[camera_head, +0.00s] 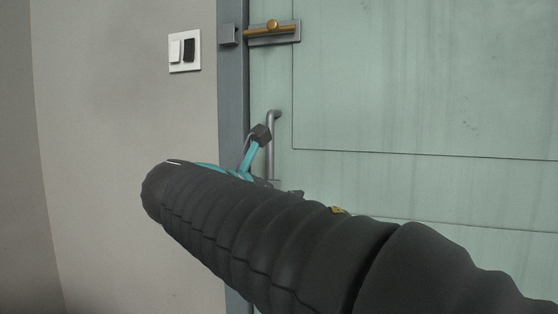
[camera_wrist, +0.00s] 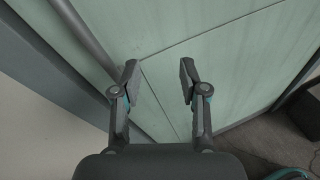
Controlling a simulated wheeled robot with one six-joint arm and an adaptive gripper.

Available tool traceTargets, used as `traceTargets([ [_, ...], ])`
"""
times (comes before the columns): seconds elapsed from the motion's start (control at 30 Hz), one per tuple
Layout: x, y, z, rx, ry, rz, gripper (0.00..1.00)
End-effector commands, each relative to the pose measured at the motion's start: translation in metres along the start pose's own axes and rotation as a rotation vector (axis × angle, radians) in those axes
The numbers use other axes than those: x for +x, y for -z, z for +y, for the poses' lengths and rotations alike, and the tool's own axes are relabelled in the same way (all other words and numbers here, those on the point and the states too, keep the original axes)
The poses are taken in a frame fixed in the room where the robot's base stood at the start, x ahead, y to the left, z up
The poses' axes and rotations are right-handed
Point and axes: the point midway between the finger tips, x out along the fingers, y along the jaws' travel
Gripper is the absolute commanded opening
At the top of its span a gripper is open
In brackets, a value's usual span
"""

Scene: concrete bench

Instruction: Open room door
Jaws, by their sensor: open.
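The pale green door (camera_head: 420,90) fills the right of the head view and looks shut in its grey frame (camera_head: 232,90). A grey vertical pull handle (camera_head: 271,140) stands near its left edge, its lower part hidden by my arm. A brass bolt latch (camera_head: 272,30) sits above it on a grey plate. My gripper (camera_head: 262,135) is at the handle in the head view. In the wrist view, my gripper (camera_wrist: 158,82) is open with both fingers apart and nothing between them. The handle bar (camera_wrist: 88,35) runs outside the fingers, left of the left finger. Contact cannot be told.
A light switch plate (camera_head: 184,51) is on the beige wall left of the frame. In the wrist view, dark floor (camera_wrist: 270,135) shows at lower right, with a teal curved thing (camera_wrist: 290,173) at the bottom edge. The door face before the fingers is clear.

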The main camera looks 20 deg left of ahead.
Motion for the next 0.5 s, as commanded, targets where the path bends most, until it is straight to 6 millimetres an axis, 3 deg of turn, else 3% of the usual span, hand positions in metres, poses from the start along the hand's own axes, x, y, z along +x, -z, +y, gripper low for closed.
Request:
traceTargets([
  [0.03,-0.018,-0.001,0.024,-0.061,-0.034,-0.043,0.43],
  [0.1,-0.038,-0.006,0.047,-0.131,-0.064,-0.102,0.43],
  [0.23,-0.064,-0.012,0.072,-0.209,-0.092,-0.174,0.43],
  [0.37,-0.070,-0.014,0.080,-0.236,-0.098,-0.201,0.43],
  [0.5,-0.055,-0.018,0.081,-0.237,-0.095,-0.203,0.43],
])
